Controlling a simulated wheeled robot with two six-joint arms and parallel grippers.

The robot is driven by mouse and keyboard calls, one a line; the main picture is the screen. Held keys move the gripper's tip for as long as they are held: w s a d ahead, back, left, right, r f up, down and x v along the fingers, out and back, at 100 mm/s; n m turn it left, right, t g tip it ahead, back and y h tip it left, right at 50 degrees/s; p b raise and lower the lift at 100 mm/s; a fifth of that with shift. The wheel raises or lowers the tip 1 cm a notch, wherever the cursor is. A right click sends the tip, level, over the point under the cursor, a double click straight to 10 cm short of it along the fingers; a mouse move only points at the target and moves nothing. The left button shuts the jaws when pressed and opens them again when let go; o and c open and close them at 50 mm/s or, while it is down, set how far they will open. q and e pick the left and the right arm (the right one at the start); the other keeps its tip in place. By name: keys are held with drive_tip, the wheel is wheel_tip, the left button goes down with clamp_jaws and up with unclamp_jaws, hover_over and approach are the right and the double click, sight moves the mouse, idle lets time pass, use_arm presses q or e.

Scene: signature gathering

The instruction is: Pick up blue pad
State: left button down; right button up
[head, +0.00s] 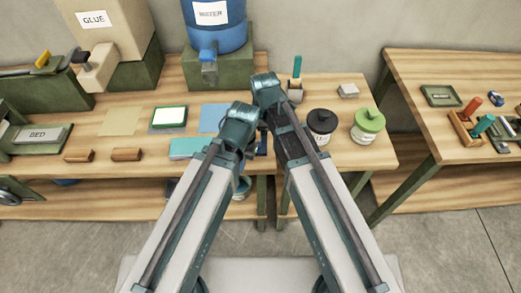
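A flat light-blue sheet or pad (213,117) lies on the workbench, partly hidden behind my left arm. A teal-blue flat block (188,148) lies nearer the bench's front edge, just left of my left arm. I cannot tell for sure which of the two is the blue pad. My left arm comes up from the lower left and my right arm from the lower right; their upper joints are close together over the bench. The fingers of both grippers are hidden behind the arms, so their opening and contents do not show.
A green-framed white pad (169,117) and a tan sheet (120,121) lie to the left. Two wooden-handled pieces lie near the front edge. A black jar (321,127) and a green jar (368,125) stand right of my arms.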

sight(260, 149)
drive_tip(key=f+b, duration=0.4)
drive_tip(key=f, duration=0.1)
drive_tip(key=shift+s+a+b, duration=0.25)
drive_tip(key=shift+a+b, duration=0.05)
drive_tip(key=shift+b, duration=0.05)
clamp_jaws()
